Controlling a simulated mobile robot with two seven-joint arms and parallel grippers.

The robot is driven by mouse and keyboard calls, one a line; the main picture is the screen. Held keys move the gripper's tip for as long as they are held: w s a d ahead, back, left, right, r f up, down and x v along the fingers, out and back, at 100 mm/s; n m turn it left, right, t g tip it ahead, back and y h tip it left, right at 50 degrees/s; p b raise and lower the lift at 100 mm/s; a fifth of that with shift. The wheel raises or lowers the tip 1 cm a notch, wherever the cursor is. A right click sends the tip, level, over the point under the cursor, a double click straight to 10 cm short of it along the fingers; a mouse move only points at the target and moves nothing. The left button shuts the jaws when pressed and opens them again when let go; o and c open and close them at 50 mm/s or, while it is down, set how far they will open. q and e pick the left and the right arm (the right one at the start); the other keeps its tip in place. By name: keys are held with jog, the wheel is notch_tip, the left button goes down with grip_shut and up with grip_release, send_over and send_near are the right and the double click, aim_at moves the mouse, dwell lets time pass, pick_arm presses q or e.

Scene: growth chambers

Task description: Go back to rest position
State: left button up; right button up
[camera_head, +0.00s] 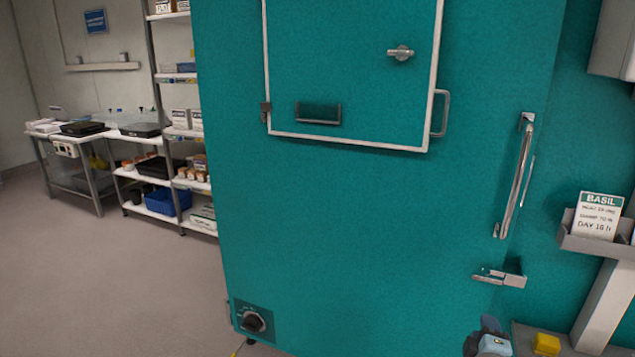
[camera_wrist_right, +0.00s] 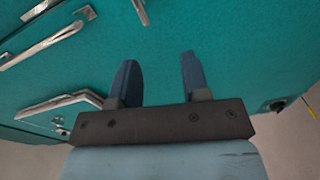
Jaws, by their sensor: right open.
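My right gripper (camera_head: 490,343) shows at the bottom edge of the head view, right of centre, in front of the teal chamber. In the right wrist view its two dark blue fingers (camera_wrist_right: 160,78) stand apart with nothing between them. The teal chamber door (camera_head: 340,220) lies behind the fingers. The door looks closed, with a long vertical handle (camera_head: 515,178) and a metal latch (camera_head: 500,276) at its right side. My left gripper is not in view.
A white-framed hatch (camera_head: 430,80) and a black dial (camera_head: 253,321) are on the door. A basil card (camera_head: 598,215) sits in a holder at right, above a yellow block (camera_head: 546,344). Shelves and a bench (camera_head: 75,135) stand at left. The floor (camera_head: 110,270) left of the chamber is clear.

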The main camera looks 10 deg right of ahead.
jog(key=s+a+f+m+g+y, duration=0.2)
jog(key=s+a+f+m+y, duration=0.3)
jog(key=s+a, duration=0.7)
jog(key=s+a+f+m+g+y, duration=0.25)
jog(key=s+a+f+y, duration=0.3)
jog(key=s+a, duration=0.65)
pick_arm(q)
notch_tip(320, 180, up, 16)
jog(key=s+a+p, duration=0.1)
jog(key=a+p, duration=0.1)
jog(key=p, duration=2.2)
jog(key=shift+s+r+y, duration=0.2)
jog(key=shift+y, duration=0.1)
pick_arm(e)
notch_tip(320, 180, up, 17)
jog(key=s+d, duration=0.1)
jog(key=s, duration=0.1)
jog(key=shift+m, duration=0.35)
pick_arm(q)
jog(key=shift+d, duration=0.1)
pick_arm(e)
jog(key=shift+d, duration=0.1)
